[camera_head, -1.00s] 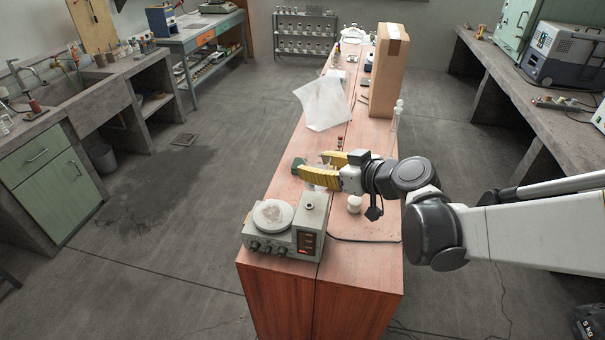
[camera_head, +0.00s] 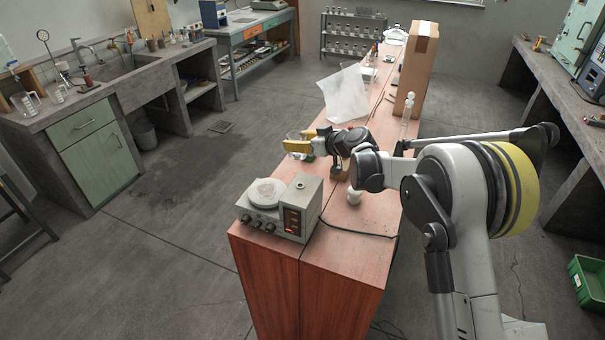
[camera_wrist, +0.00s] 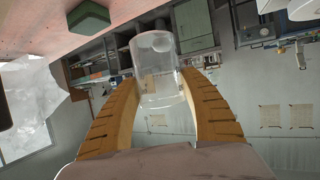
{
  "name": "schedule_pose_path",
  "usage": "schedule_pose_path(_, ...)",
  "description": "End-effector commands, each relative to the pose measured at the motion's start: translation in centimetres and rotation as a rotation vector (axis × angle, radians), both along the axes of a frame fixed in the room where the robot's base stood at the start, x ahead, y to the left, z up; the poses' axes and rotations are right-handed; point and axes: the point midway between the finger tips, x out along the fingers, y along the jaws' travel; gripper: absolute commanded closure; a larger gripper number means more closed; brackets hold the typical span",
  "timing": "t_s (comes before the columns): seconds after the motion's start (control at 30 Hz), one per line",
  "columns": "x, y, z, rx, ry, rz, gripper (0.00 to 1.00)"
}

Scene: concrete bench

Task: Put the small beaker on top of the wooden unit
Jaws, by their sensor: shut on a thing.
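The small beaker (camera_wrist: 157,62) is clear glass, held between the two yellow fingers of my gripper (camera_wrist: 158,85) in the wrist view. In the head view, my gripper (camera_head: 291,146) points left over the left edge of the long wooden unit (camera_head: 342,250), and the beaker (camera_head: 294,135) shows faintly at its fingers. The beaker appears held clear of the unit's top. A small green block (camera_wrist: 88,18) rests on the reddish top in the wrist view; my gripper partly hides it in the head view.
On the unit, a hotplate (camera_head: 277,208) stands at the near end, a white item (camera_head: 354,196) behind it. A tall cardboard box (camera_head: 414,70), a clear sheet (camera_head: 345,94) and a glass cylinder (camera_head: 407,110) stand farther back. A black cable (camera_head: 360,234) crosses the top. Floor lies left.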

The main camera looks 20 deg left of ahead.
Motion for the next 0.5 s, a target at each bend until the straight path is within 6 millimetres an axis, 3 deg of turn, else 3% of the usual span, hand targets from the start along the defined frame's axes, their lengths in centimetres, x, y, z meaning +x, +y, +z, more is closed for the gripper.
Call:
schedule_pose_path(0.2,0.0,0.0,-4.5,0.0,0.0,0.0,0.84)
schedule_pose_path(0.5,0.0,-0.1,-8.3,0.0,0.0,-0.001,0.84)
